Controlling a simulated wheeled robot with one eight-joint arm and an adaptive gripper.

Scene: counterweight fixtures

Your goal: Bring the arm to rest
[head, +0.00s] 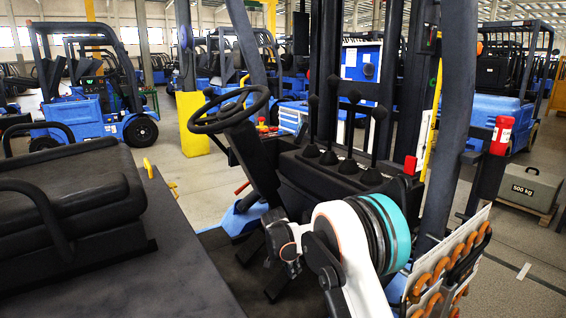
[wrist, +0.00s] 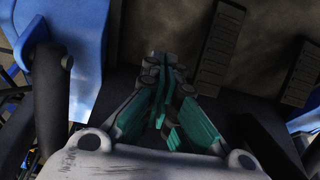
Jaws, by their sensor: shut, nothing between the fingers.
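My gripper (wrist: 165,72) shows in the wrist view with its teal and grey fingers drawn together, shut and empty. It points at a dark floor with ribbed pedals (wrist: 218,45), and I see nothing touching its fingertips. In the head view my white arm, with a teal band at a joint, is bent low in front of the lever console (head: 350,170) inside a forklift cab. The fingers cannot be made out in that view.
A black steering wheel (head: 228,108) and several black-knobbed levers (head: 352,98) stand close beyond my arm. A black seat (head: 65,200) is at left. A panel with orange hooks (head: 448,262) is at right.

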